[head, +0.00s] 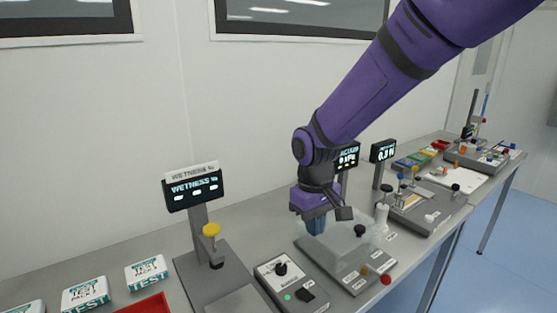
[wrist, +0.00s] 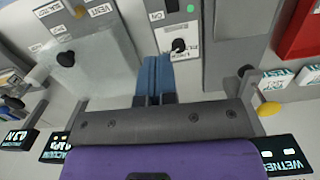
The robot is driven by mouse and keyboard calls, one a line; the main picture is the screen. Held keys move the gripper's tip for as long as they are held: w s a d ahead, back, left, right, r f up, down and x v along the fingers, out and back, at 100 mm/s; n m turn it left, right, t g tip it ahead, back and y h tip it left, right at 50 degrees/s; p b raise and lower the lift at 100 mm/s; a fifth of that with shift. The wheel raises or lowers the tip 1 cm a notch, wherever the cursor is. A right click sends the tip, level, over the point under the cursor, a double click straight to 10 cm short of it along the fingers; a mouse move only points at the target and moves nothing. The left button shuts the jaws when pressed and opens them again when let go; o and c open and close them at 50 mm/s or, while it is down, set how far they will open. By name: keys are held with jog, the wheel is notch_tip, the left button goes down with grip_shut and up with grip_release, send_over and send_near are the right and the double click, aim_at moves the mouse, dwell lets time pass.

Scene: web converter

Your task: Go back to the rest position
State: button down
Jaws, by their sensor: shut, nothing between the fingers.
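My gripper (head: 316,226) hangs from my purple arm with its blue fingers pointing down, over the left part of a grey station with a clear cover (head: 352,232). In the wrist view its blue fingers (wrist: 153,78) are together with nothing between them. Whether the fingertips touch anything below cannot be told. The wrist view shows a control box (wrist: 178,30) with a black knob and a green button just beyond the fingertips. The clear-covered station is to the left there.
A wetness station with a display (head: 192,190) and yellow knob (head: 211,230) stands to the left. White test packs (head: 146,272) and a red tray (head: 146,304) lie at the front left. More stations and a display (head: 383,151) stand to the right. The wall is close behind the bench.

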jog(key=s+d+r+m+t, duration=0.5)
jog(key=s+d+r+m, duration=0.1)
jog(key=s+d+r, duration=1.1)
jog(key=s+d, duration=0.2)
jog(key=d, duration=0.2)
jog(key=shift+d+t, duration=0.2)
jog(key=shift+t, duration=0.1)
jog(key=c, duration=1.7)
grip_release()
jog(key=shift+s+d+r, duration=0.1)
jog(key=shift+s, duration=0.3)
jog(key=shift+c, duration=0.2)
jog(key=o, duration=0.7)
jog(key=shift+s, duration=0.15)
jog(key=shift+o, duration=0.8)
jog(key=n+g, duration=0.5)
jog(key=n, duration=0.2)
send_over(301, 291)
notch_tip(301, 291, down, 25)
notch_tip(301, 291, down, 10)
jog(key=shift+f, duration=0.2)
